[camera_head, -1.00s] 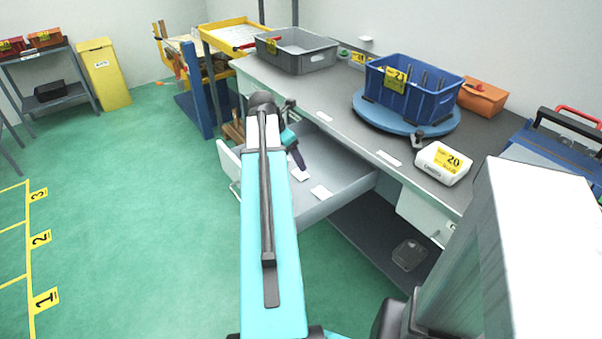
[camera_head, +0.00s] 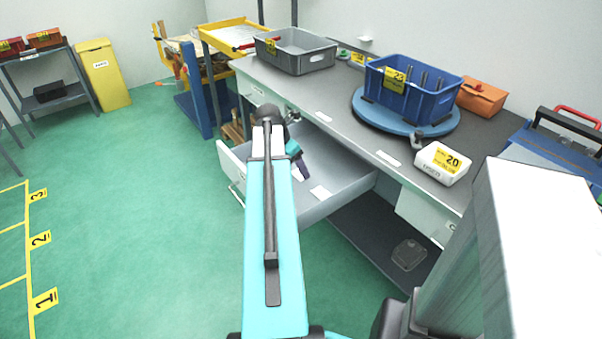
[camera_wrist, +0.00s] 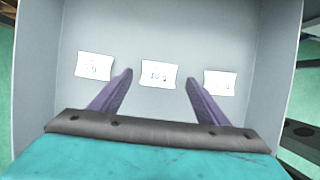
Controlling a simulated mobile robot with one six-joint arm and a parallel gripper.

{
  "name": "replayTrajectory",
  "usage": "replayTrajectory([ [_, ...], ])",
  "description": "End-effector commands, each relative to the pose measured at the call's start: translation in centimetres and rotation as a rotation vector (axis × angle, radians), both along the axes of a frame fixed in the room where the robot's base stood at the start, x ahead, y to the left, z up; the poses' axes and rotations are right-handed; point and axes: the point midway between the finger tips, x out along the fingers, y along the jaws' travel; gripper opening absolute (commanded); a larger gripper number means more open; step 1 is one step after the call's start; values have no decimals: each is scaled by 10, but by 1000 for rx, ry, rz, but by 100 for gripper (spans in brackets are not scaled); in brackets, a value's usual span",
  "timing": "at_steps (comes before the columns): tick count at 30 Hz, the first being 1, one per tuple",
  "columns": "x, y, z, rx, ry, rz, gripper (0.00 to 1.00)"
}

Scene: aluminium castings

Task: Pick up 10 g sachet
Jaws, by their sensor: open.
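The 10 g sachet (camera_wrist: 158,74) is a small white packet with faint print, lying flat in the open grey drawer (camera_wrist: 150,30). It is the middle one of three sachets in the wrist view. My gripper (camera_wrist: 159,77) is open and empty; its two purple fingers appear on either side of the middle sachet, with a gap on each side. The height of the fingertips above the drawer floor is hard to tell. In the head view my gripper (camera_head: 299,164) reaches down into the drawer and partly hides the sachets there.
Another white sachet (camera_wrist: 94,66) lies to the left and one (camera_wrist: 219,83) to the right; their print is too faint to read surely. The drawer walls surround them. The workbench above holds a blue crate (camera_head: 440,105), a grey tray (camera_head: 300,60) and a white box (camera_head: 440,165).

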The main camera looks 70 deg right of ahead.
Motion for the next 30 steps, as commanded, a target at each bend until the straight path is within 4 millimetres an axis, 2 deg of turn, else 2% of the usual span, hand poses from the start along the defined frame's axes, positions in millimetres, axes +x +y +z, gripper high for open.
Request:
replayTrajectory([
  [4, -4, -5, -16, 2, 1, -2, 69],
  [9, -6, -9, -25, 0, 0, 0, 69],
  [27, -5, -9, -27, 0, 0, 1, 69],
  [30, -5, -9, -27, 0, 0, 1, 52],
])
